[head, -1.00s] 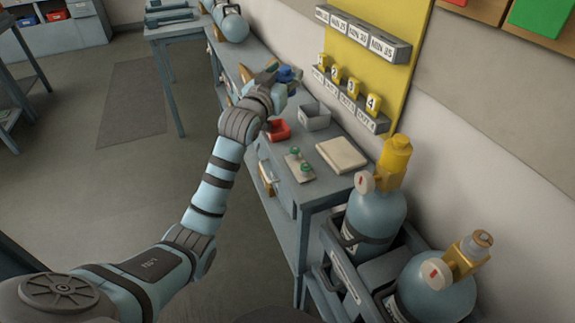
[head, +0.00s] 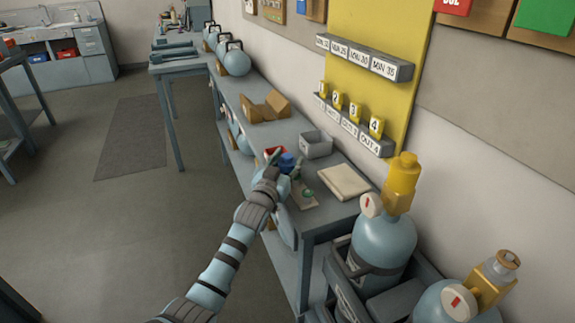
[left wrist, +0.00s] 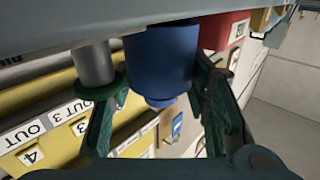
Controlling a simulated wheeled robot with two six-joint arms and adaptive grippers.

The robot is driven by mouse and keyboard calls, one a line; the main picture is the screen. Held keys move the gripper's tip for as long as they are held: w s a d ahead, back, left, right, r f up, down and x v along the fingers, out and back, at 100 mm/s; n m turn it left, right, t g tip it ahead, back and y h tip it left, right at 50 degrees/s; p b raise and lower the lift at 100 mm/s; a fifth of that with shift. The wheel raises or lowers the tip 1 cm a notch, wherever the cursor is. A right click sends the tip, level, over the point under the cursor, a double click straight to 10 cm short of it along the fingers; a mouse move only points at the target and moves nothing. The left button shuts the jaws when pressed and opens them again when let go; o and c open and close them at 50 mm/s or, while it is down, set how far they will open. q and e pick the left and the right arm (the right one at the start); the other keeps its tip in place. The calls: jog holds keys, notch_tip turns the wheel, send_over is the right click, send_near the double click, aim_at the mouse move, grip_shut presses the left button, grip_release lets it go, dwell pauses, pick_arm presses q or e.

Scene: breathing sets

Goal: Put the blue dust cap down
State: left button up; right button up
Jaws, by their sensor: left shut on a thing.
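My left gripper (head: 283,167) is shut on the blue dust cap (head: 287,160), low over the bench near the red tray. In the left wrist view the blue dust cap (left wrist: 161,58) sits between the two dark green fingers of the left gripper (left wrist: 158,100). I cannot tell whether the cap touches the bench. A small plate with green-topped fittings (head: 304,197) lies just to the right of the gripper, partly hidden by it. My right gripper is not in view.
The red tray (head: 271,151) is just behind the gripper, and a grey bin (head: 316,144) stands behind right. A pale pad (head: 343,181) lies on the bench (head: 333,209) to the right. Wooden cradles (head: 265,107) stand further back. Cylinders (head: 383,250) stand in a rack at front right.

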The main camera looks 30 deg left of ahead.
pick_arm(q)
jog(key=shift+s+f+b, duration=0.1)
jog(key=shift+f+b, duration=0.25)
jog(key=shift+f, duration=0.2)
jog(key=o, duration=0.8)
jog(key=shift+s+f, duration=0.1)
jog(key=shift+f, duration=0.15)
jog(key=shift+o, duration=0.2)
jog(key=shift+r, duration=0.1)
jog(key=shift+r+p, duration=0.35)
jog(key=s+d+p, duration=0.1)
jog(key=s+p, duration=0.1)
jog(key=s, duration=0.9)
jog(key=shift+s+d+r, duration=0.2)
jog(key=shift+s+r, duration=0.15)
jog(key=shift+r, duration=0.1)
